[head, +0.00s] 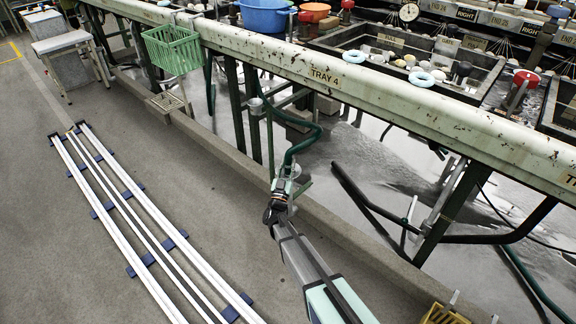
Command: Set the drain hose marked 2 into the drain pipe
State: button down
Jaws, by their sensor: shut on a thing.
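My gripper (281,186) is at the low kerb under the long tray marked TRAY 4, left of the middle of the head view. It is shut on the lower end of a dark green hose (291,153). The hose bends up and right from the gripper, then back left and up beneath the tray. No number 2 can be read on the hose. A pale upright pipe (409,218) stands farther right; I cannot tell which one is the drain pipe. The hose's tip is hidden by the gripper.
The long tray beam (390,92) and its green legs (236,105) stand just beyond the kerb (225,147). Black pipes (365,203) lie to the right. A green basket (173,48) hangs at upper left. Floor rails (150,225) lie left; a yellow crate (445,315) is at bottom right.

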jog(key=c, duration=0.9)
grip_release()
jog(key=shift+f, duration=0.6)
jog(key=shift+r, duration=0.2)
jog(key=p+v, duration=0.1)
jog(key=v, duration=0.2)
jog(key=p+v, duration=0.1)
jog(key=v, duration=0.3)
jog(key=r+p+v, duration=0.1)
jog(key=v, duration=0.3)
jog(key=shift+s+f, duration=0.15)
jog(key=shift+s, duration=0.25)
jog(key=shift+a, duration=0.1)
